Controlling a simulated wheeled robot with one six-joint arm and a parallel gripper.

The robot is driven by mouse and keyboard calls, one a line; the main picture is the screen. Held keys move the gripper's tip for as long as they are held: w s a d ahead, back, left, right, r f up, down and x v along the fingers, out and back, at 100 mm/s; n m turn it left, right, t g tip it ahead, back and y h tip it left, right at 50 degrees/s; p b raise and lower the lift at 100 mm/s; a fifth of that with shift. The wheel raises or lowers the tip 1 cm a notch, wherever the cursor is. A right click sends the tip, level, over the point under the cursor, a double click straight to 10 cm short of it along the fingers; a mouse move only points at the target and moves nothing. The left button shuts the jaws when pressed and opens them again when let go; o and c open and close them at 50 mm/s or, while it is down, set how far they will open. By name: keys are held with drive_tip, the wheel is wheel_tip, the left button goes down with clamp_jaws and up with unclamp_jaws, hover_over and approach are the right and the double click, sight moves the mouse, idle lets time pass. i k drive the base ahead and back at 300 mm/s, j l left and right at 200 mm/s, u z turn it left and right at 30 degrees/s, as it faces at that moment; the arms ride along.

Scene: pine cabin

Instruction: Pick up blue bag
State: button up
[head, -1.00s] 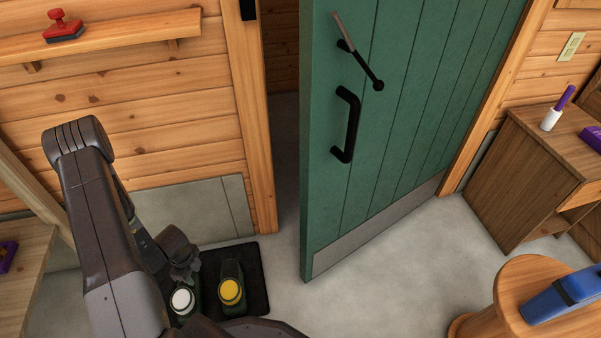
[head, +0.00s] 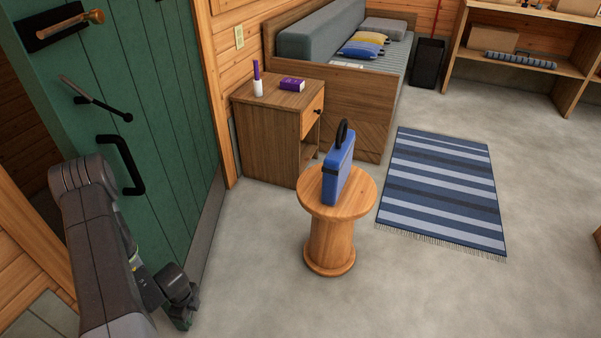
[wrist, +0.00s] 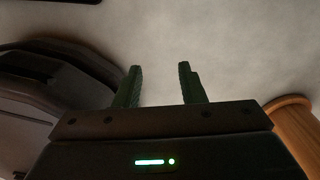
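The blue bag (head: 338,172) stands upright on a round wooden stool (head: 318,205) near the middle of the head view. It has a black loop handle on top. My gripper (head: 185,318) is low at the left in the head view, well to the left of the stool and apart from it. In the wrist view my gripper (wrist: 159,85) shows two green fingers spread apart with only bare floor between them. The stool's edge (wrist: 298,125) shows at the right of the wrist view; the bag is not in that view.
A green door (head: 150,100) with a black handle is close on the left. A wooden nightstand (head: 275,130) stands behind the stool, with a bed (head: 345,115) beyond. A striped rug (head: 445,190) lies to the right. The grey floor around the stool is clear.

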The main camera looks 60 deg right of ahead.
sight(336, 168)
drive_tip(key=z, duration=0.45)
drive_tip(key=i+l+z, duration=0.1)
drive_tip(key=z, duration=0.85)
drive_tip(key=i+z, duration=0.1)
drive_tip(key=z, duration=0.35)
